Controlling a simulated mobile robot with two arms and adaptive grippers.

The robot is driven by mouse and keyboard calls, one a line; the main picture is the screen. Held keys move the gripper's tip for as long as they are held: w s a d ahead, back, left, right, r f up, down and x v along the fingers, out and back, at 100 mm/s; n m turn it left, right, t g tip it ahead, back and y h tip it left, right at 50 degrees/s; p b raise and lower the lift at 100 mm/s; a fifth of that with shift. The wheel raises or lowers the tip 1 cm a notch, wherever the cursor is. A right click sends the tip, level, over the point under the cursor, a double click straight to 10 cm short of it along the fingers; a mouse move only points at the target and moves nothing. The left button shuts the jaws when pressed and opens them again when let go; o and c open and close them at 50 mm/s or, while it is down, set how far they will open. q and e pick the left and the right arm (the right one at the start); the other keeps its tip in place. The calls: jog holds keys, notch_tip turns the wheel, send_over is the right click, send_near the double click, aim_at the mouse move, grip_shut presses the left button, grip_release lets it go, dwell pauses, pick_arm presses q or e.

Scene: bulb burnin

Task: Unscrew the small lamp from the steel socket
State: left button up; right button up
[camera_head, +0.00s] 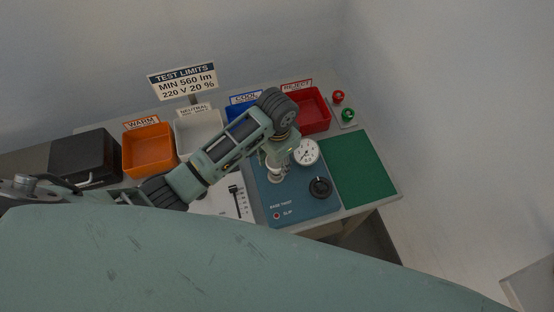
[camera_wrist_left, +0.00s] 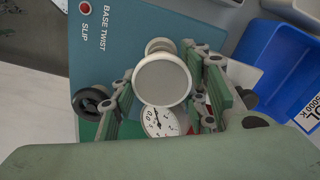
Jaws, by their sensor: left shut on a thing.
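The small lamp (camera_wrist_left: 161,83) shows in the left wrist view as a pale round face between my fingers. My left gripper (camera_wrist_left: 166,90) is shut on it, with one green finger pad on each side. Behind the lamp a paler round rim (camera_wrist_left: 160,46) shows, probably the steel socket; where the lamp meets it is hidden. In the head view my left gripper (camera_head: 276,160) points down over the blue test panel (camera_head: 293,207). A pale round part (camera_head: 275,177) shows just below the fingers; I cannot tell there whether it is lamp or socket. My right gripper is not in view.
A dial gauge (camera_head: 306,152) and a black knob (camera_head: 320,187) stand close to the gripper on the panel. Orange (camera_head: 149,164), white (camera_head: 182,142), blue and red (camera_head: 316,122) bins line the back. A green mat (camera_head: 357,172) lies clear at the right.

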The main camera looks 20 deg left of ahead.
pick_arm(q)
jog(key=n, duration=0.5)
jog(key=shift+s+d+f+n, duration=0.2)
jog(key=shift+s+n, duration=0.1)
jog(key=shift+n, duration=0.1)
jog(key=n, duration=0.7)
jog(key=shift+a, duration=0.1)
jog(key=shift+c, duration=0.2)
jog(key=n, duration=0.4)
jog(key=shift+w+a, duration=0.1)
jog(key=shift+a, duration=0.05)
jog(key=o, duration=0.9)
jog(key=shift+o, duration=0.7)
jog(key=shift+r, duration=0.2)
jog(key=shift+w+a, duration=0.1)
